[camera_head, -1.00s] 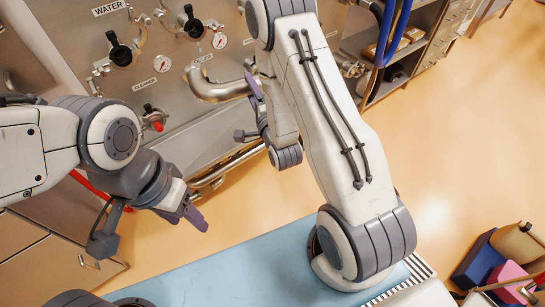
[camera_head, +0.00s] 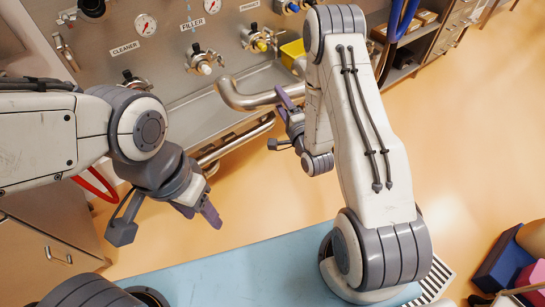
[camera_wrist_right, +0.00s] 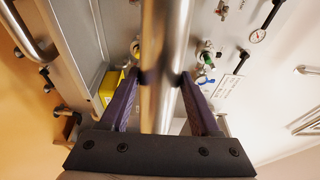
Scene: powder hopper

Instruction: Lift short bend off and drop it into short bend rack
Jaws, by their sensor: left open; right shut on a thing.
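The short bend, a shiny steel curved pipe (camera_head: 245,101), is held in front of the steel panel in the head view. My right gripper (camera_head: 287,103) is shut on it. In the right wrist view, the pipe (camera_wrist_right: 163,60) runs between the two purple fingers of that gripper (camera_wrist_right: 160,85), one on each side. Part of the bend is hidden behind the right arm in the head view. My left gripper (camera_head: 198,208) is open and empty, lower left of the bend and apart from it. I cannot pick out the short bend rack for certain.
The steel panel (camera_head: 165,60) carries valves and gauges labelled CLEANER and FILLER. A yellow bin (camera_head: 292,52) stands behind the right arm. A steel rail (camera_head: 235,141) runs below the bend. Shelves (camera_head: 405,60) are at the upper right. The floor at right is mostly clear.

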